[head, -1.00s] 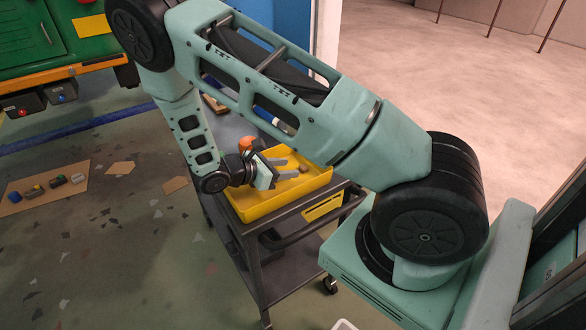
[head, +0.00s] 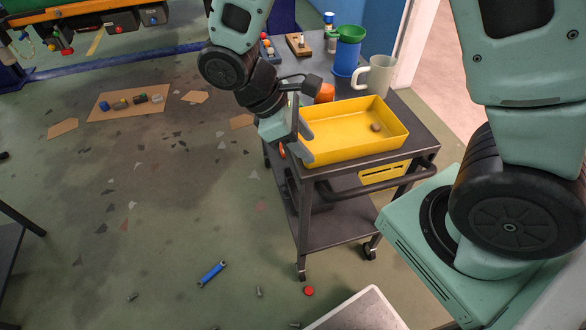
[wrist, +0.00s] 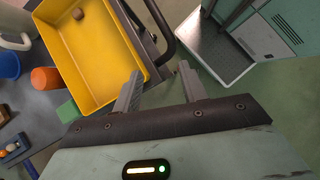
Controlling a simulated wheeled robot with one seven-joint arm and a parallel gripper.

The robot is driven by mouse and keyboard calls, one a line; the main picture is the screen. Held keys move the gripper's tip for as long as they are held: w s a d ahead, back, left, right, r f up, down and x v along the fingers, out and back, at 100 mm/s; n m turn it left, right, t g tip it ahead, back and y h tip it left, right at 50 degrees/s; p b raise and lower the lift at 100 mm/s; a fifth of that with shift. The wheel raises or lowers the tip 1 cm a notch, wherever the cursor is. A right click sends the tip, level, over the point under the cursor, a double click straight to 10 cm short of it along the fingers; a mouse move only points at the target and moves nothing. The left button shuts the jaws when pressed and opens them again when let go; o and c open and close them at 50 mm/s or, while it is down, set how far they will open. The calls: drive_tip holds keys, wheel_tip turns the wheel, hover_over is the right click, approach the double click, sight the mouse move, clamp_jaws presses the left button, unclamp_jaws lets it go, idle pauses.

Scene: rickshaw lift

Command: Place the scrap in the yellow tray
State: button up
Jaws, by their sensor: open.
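The yellow tray (head: 352,150) sits on top of a dark cart. A small brown lump (head: 376,127), possibly the scrap, lies inside it towards its right side. The lump also shows in the tray in the wrist view (wrist: 78,13).
On the cart (head: 400,162) stand an orange cup (head: 325,93), a blue cup with a green top (head: 348,50) and a pale mug (head: 376,75). A blue wrench (head: 212,273), a red cap (head: 309,291) and small hardware lie on the floor. Floor left of the cart is mostly clear.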

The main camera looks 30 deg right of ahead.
drive_tip(key=s+a+r+m+t+y, duration=0.3)
drive_tip(key=s+a+r+y, duration=0.3)
drive_tip(key=s, duration=0.5)
drive_tip(key=a+r, duration=0.2)
drive_tip(key=a, duration=0.1)
drive_tip(key=shift+s+a+m, duration=0.3)
drive_tip(key=shift+s+a, duration=0.1)
